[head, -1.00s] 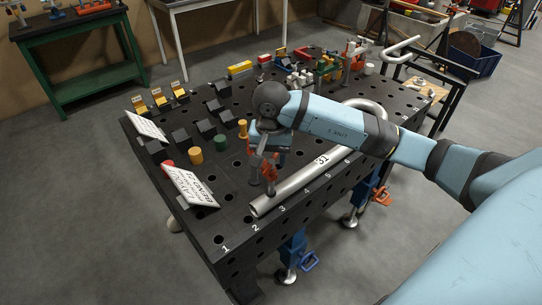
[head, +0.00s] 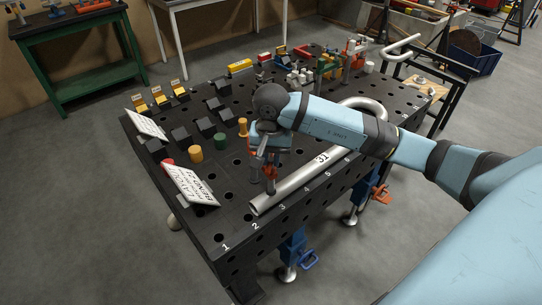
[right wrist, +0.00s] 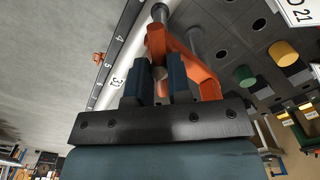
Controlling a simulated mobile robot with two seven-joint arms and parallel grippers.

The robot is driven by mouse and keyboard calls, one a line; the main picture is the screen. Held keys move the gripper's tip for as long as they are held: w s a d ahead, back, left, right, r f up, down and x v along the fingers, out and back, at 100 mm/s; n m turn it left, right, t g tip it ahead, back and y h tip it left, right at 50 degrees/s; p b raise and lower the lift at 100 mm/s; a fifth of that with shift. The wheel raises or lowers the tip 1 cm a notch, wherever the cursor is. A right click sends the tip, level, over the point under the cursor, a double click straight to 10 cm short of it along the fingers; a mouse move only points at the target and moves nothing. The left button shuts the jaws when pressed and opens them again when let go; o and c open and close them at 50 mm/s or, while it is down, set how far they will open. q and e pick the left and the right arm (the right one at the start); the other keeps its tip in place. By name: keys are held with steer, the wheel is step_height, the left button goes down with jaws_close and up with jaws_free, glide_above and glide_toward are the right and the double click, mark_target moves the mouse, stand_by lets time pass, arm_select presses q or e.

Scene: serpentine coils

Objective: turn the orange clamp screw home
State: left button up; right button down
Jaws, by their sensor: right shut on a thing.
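The orange clamp (right wrist: 203,75) stands on the black table beside the near end of the silver pipe (head: 300,185). Its orange lower part (head: 270,187) shows in the head view below my right gripper (head: 266,157). In the right wrist view, the two dark fingers of my right gripper (right wrist: 161,84) are closed around the top of the clamp screw (right wrist: 158,73), with the orange body just beyond. The fingers hide most of the screw head. The screw's lower end is not clear. My left gripper is out of view.
The perforated black table (head: 235,235) carries a white sign (head: 190,185), a green cylinder (head: 221,141), a yellow cylinder (head: 195,155) and several dark blocks to the left of the clamp. The pipe bends back at the far right. More clamps and parts crowd the back.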

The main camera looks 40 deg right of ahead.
mark_target(271, 159)
stand_by(0.8)
steer(key=c, duration=1)
jaws_free()
steer(key=shift+o, duration=0.2)
step_height(271, 159, up, 14)
steer(key=b, duration=0.1)
steer(key=shift+f, duration=0.1)
